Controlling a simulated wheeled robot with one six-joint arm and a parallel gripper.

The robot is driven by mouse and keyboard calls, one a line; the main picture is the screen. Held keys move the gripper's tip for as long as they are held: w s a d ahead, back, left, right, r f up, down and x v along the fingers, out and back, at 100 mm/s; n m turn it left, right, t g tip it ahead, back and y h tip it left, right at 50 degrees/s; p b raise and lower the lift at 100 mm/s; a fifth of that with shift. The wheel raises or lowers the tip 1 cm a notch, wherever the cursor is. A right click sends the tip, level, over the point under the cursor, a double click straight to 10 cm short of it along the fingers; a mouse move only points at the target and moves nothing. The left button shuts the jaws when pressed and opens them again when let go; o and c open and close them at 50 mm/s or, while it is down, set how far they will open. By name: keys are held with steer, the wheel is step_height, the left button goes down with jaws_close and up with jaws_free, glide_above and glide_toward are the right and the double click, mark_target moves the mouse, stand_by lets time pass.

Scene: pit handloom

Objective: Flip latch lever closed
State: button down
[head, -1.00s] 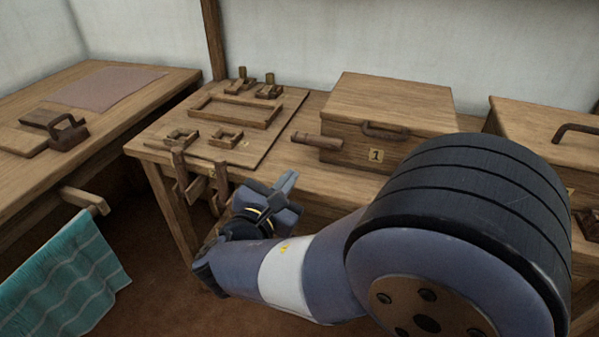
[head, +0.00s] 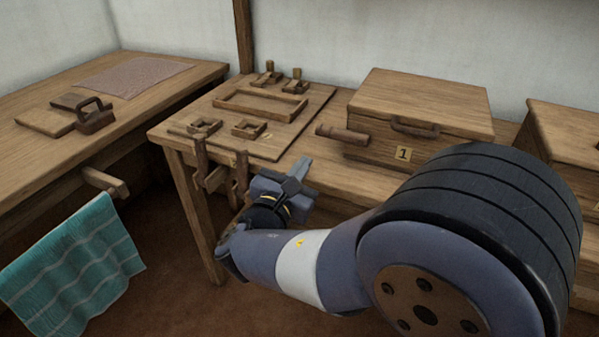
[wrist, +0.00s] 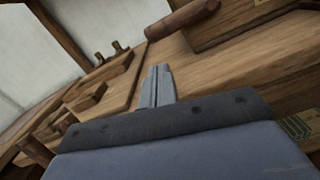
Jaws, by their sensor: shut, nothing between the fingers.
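No part in view can be identified for certain as the latch lever. Two upright wooden pieces, a left one (head: 201,165) and a right one (head: 241,172), stand at the bench's front edge below the fixture board (head: 268,146). A round wooden bar (head: 342,134) sticks out left of the numbered box; it also shows at the top of the wrist view (wrist: 182,19). My gripper (head: 300,169) is to the right of the upright pieces, by the bench's front edge. In the wrist view, its fingers (wrist: 158,74) are together and empty, pointing toward the bench top.
A lidded box (head: 425,92) marked 1 stands on the bench, with another box (head: 572,130) at right. The left table (head: 45,100) holds a dark handled block (head: 95,118). A teal striped cloth (head: 75,265) hangs below it. Floor shows between the tables.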

steer(key=b+x, duration=0.1)
steer(key=x, duration=0.5)
steer(key=shift+w+d, duration=0.15)
steer(key=shift+w, duration=0.25)
steer(key=shift+r+m+b, duration=0.4)
steer(key=shift+r+m, duration=0.05)
steer(key=shift+m, duration=0.15)
steer(key=shift+a+r+m+b, duration=0.2)
steer(key=shift+r+m+b, duration=0.1)
steer(key=shift+r+m, duration=0.3)
steer(key=r+m+b, duration=0.1)
steer(key=r+m, duration=0.1)
steer(key=shift+m, duration=0.4)
steer(key=s+d+r+m+b, duration=0.1)
steer(key=s+d+r+m, duration=0.1)
steer(key=d+r+m, duration=0.4)
steer(key=shift+d+r+g+h+b, duration=0.2)
steer(key=shift+r+g+h+b, duration=0.15)
steer(key=shift+r, duration=0.45)
steer(key=shift+s+d, duration=0.1)
steer(key=shift+s, duration=0.05)
